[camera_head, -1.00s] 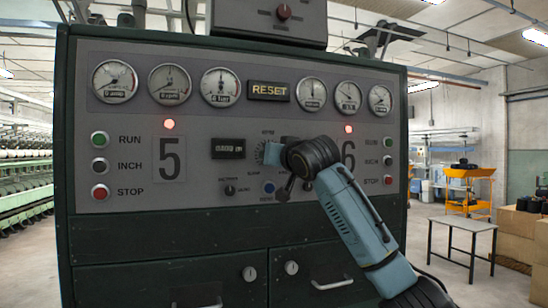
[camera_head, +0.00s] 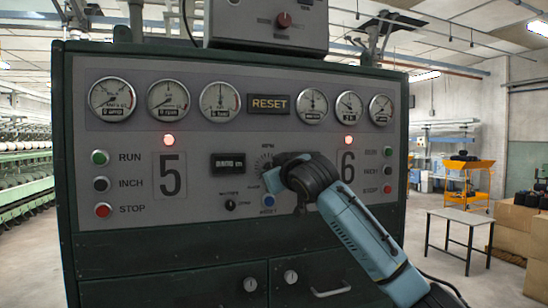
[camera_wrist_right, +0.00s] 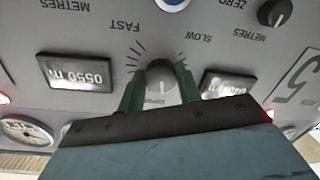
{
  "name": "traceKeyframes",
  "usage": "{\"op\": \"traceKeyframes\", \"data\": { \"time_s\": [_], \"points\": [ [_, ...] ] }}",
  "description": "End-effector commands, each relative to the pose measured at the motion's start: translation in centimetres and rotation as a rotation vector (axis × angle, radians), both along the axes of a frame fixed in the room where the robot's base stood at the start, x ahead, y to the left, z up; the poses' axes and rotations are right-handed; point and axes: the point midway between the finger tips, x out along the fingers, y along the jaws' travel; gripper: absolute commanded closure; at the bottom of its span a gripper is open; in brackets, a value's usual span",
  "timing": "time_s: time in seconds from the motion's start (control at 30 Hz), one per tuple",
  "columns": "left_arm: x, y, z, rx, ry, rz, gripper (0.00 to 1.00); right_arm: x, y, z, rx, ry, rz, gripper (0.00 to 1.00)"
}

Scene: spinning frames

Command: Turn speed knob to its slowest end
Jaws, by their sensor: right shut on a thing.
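The speed knob (camera_wrist_right: 160,77) is a round grey knob on the panel, between the FAST and SLOW markings in the right wrist view. My right gripper (camera_wrist_right: 161,84) has its two green fingers on either side of the knob and is shut on it. In the head view, the blue gripper body (camera_head: 272,180) and dark wrist cover the knob; part of its dial scale (camera_head: 263,163) shows. The knob's exact pointer position is hard to read. My left gripper is not in view.
The grey panel (camera_head: 140,225) carries gauges, RUN, INCH and STOP buttons, and a RESET plate (camera_head: 269,104). A table (camera_head: 462,217) stands at right.

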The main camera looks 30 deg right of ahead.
Motion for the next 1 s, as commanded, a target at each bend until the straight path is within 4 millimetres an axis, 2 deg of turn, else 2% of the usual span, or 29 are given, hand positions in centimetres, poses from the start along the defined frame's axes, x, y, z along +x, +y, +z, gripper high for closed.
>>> {"op": "traceKeyframes", "data": {
  "time_s": [0.03, 0.1, 0.7, 1.0],
  "points": [
    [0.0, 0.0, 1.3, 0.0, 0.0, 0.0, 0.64, 0.0, 0.0, 0.4, -0.044, 0.016, 0.0, 0.89],
    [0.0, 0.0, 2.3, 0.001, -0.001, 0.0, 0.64, 0.0, 0.0, 0.5, -0.111, 0.03, 0.0, 0.89],
    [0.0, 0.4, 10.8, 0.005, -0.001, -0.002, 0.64, 0.0, 0.0, 0.6, -0.665, 0.164, 0.001, 0.89],
    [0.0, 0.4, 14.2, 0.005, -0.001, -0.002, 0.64, 0.0, 0.0, 0.6, -0.94, 0.228, 0.002, 0.89]
  ]
}}
